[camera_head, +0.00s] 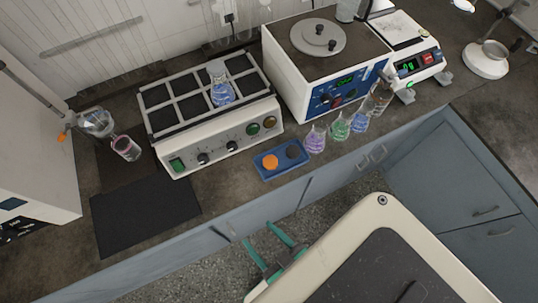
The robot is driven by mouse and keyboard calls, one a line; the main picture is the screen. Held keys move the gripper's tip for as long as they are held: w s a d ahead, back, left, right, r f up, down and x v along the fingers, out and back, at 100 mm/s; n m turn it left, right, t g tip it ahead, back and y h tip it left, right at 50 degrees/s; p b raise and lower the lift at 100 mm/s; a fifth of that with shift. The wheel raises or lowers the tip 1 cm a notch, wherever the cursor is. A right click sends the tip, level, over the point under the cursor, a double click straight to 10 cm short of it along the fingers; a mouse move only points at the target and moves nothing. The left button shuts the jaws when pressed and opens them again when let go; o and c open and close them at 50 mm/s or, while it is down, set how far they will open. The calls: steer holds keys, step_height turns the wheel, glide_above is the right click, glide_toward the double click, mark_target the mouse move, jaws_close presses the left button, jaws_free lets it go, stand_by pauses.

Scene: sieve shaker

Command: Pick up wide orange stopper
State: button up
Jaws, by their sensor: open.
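The wide orange stopper (270,162) is a round orange disc in the left part of a small blue tray (267,176) near the bench's front edge. A dark round stopper (292,152) sits to its right in the same tray. My gripper (262,246), with teal fingers, is open and empty. In the picture it is below the tray, in front of the bench and over the floor, clear of the stopper. Part of my gripper is hidden behind a large pale part of my own body at the lower right.
A shaker (204,152) with a flask (220,84) on it stands behind the tray. Several flasks, including a purple one (315,139) and a green one (340,127), stand right of the tray. A black mat (145,215) lies at left. A larger white instrument (285,85) stands behind the flasks.

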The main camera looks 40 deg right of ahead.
steer(key=s+d+f+m+g+h, duration=0.15)
steer(key=d+m+g, duration=0.4)
steer(key=d, duration=1.35)
steer(key=w+d+r+m+g, duration=0.1)
steer(key=w+r, duration=0.2)
steer(key=w+d+r+m+g, duration=0.1)
steer(key=w+r+m+g, duration=0.1)
steer(key=w+r, duration=0.1)
steer(key=w+d+r+m+g, duration=0.1)
steer(key=w+r+g, duration=0.1)
steer(key=w, duration=0.1)
steer(key=shift+w+r, duration=0.25)
steer(key=shift+r, duration=0.15)
steer(key=w+a+r+m+g+y, duration=0.1)
steer(key=w+a+r+m+g, duration=0.1)
steer(key=w+a+r+m, duration=0.5)
steer(key=n, duration=0.1)
glide_above(271, 161)
steer(key=f, duration=0.2)
steer(key=a+f, duration=0.1)
steer(key=f, duration=0.1)
steer(key=shift+w+f, duration=0.1)
steer(key=shift+f, duration=0.1)
steer(key=shift+d+f, duration=0.2)
steer(key=shift+f, duration=1.1)
steer(key=shift+d+f, duration=0.2)
steer(key=shift+f, duration=1.1)
steer(key=c, duration=1.1)
